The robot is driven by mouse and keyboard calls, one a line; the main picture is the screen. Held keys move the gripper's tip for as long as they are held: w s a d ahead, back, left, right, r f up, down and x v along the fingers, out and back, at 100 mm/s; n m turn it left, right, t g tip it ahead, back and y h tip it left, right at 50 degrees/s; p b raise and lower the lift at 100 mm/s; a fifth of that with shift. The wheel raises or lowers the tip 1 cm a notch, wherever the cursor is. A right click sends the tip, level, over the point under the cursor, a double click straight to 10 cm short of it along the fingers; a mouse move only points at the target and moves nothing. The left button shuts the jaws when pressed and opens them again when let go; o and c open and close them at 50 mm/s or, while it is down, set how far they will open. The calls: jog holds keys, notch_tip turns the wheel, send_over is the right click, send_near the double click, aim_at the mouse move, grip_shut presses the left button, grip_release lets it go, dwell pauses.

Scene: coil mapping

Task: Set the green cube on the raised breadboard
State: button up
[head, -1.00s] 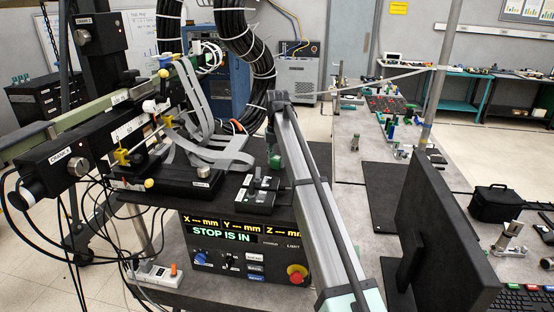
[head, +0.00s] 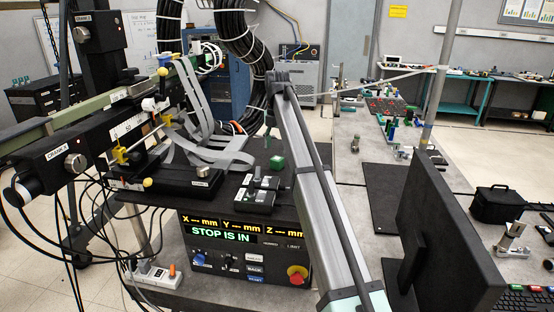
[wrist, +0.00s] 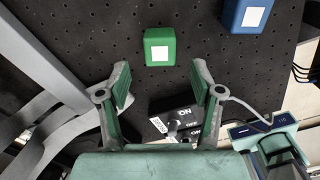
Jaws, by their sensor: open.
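The green cube (wrist: 160,47), with a white square on its top face, sits on the dark perforated breadboard (wrist: 90,35) in the wrist view. In the head view the green cube (head: 277,162) stands on the dark top behind the control panel, just left of my arm. My gripper (wrist: 161,76) is open and empty. In the wrist view its two fingers lie below the cube, apart from it, with bare board between. In the head view my gripper is mostly hidden behind my arm.
A blue cube (wrist: 246,14) with a white square sits up and right of the green one. A small ON/OFF switch box (wrist: 177,122) lies below, between my fingers in the picture. Grey ribbon cables (head: 205,140) run at left. A monitor (head: 440,220) stands at right.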

aim_at(278, 158)
notch_tip(278, 158, up, 6)
jog(key=b, duration=0.1)
jog(key=shift+r, duration=0.15)
jog(key=shift+d, duration=0.1)
